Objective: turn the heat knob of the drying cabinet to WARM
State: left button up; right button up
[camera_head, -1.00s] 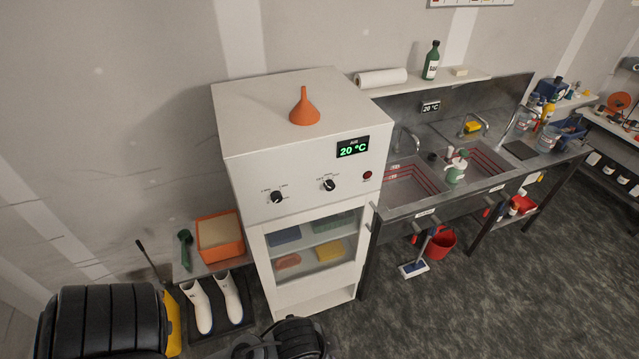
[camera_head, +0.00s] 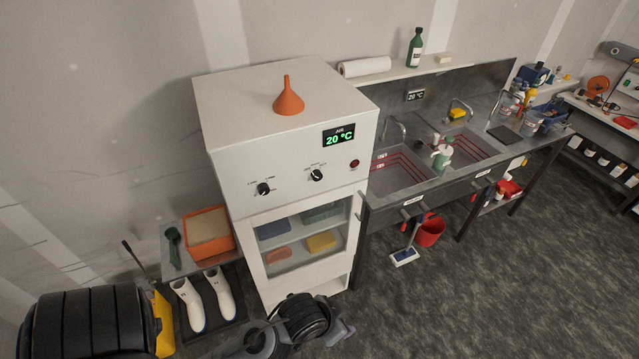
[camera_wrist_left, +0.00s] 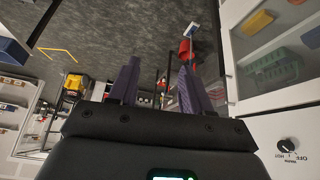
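The white drying cabinet (camera_head: 285,110) stands left of the sinks, its display (camera_head: 339,135) reading 20 °C. The heat knob (camera_head: 317,175) is the right one of two black knobs on its front panel; it also shows at the lower right of the left wrist view (camera_wrist_left: 288,145), with WARM, OFF and HOT labels. Its exact pointer setting is too small to tell. My left gripper (camera_wrist_left: 158,80) has its two fingers spread with nothing between them, beside the cabinet front and apart from the knob. My right gripper is not identifiable in either view.
A second knob (camera_head: 264,189) and a red button (camera_head: 355,163) share the panel. An orange funnel (camera_head: 288,97) stands on the cabinet top. White boots (camera_head: 188,305) stand at lower left. A red bucket (camera_head: 430,231) is under the sink bench. Floor at the right is open.

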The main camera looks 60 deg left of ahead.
pick_arm(q)
jog(key=shift+o, duration=1)
jog(key=w+a+n+t+y+b, duration=0.2)
jog(key=w+a+n+t, duration=0.2)
jog(key=w+a, duration=0.3)
jog(key=w+n, duration=0.1)
jog(key=w, duration=0.3)
jog(key=shift+w+a+b, duration=0.2)
jog(key=shift+w+b, duration=0.05)
jog(key=shift+b, duration=0.1)
jog(key=n+g+y+b, duration=0.8)
jog(key=n+y, duration=0.8)
jog(key=n, duration=0.6)
send_near(318, 178)
jog(key=a, duration=0.2)
jog(key=a+p, duration=0.1)
jog(key=a, duration=0.1)
jog(key=a+p, duration=0.1)
jog(key=a, duration=0.1)
jog(key=shift+w+a+r, duration=0.2)
jog(key=shift+w+a, duration=0.1)
jog(key=shift+w, duration=0.05)
jog(key=shift+w+a+f, duration=0.1)
jog(key=shift+a, duration=0.75)
jog(key=shift+c, duration=0.3)
jog(key=c, duration=1)
